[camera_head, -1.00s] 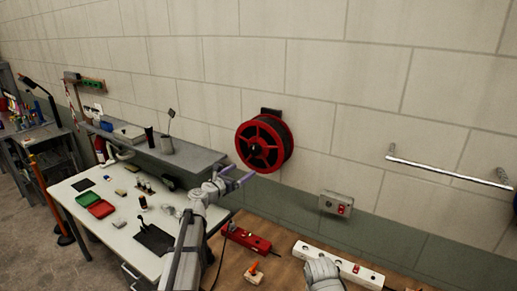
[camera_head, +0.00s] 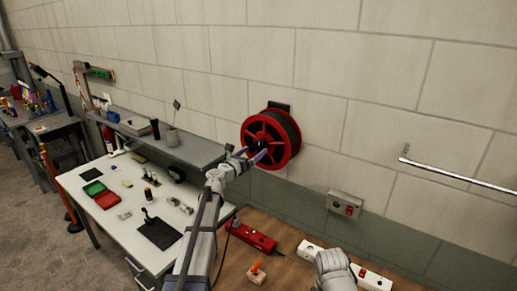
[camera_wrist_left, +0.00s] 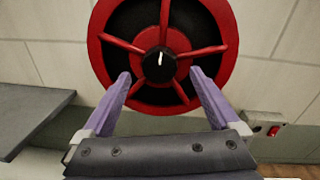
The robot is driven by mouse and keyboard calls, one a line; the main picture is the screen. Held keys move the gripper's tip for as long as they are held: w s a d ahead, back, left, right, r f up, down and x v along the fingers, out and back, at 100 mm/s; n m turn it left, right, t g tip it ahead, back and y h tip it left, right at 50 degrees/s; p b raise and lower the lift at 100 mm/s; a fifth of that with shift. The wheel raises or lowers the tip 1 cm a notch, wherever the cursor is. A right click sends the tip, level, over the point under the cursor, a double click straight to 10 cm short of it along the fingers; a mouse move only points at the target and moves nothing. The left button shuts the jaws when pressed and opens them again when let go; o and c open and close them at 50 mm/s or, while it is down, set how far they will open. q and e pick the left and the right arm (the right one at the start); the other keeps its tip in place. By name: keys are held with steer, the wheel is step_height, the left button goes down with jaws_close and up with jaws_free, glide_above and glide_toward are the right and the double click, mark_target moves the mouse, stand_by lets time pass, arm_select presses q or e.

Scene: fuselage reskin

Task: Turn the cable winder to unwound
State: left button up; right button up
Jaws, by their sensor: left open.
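The cable winder (camera_head: 271,139) is a red spoked reel with dark cable behind its front flange, mounted on the block wall. In the left wrist view its red wheel (camera_wrist_left: 164,40) fills the upper middle, with a dark hub and a small white mark at its centre. My left gripper (camera_head: 252,155) is in front of the reel's lower part. Its two purple fingers (camera_wrist_left: 160,73) are open and spread, one on each side below the hub, with nothing between them. I cannot tell whether they touch the wheel. My right gripper does not show.
A grey shelf (camera_head: 190,148) and a white table (camera_head: 115,222) with small parts stand left of the reel. A grey box with a red switch (camera_head: 345,204) and a metal rail (camera_head: 455,176) are on the wall to the right.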

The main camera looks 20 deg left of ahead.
mark_target(259, 147)
arm_select(q)
steer(key=x, duration=0.4)
steer(key=shift+w, duration=0.1)
steer(key=shift+c, duration=0.4)
steer(key=c, duration=1.3)
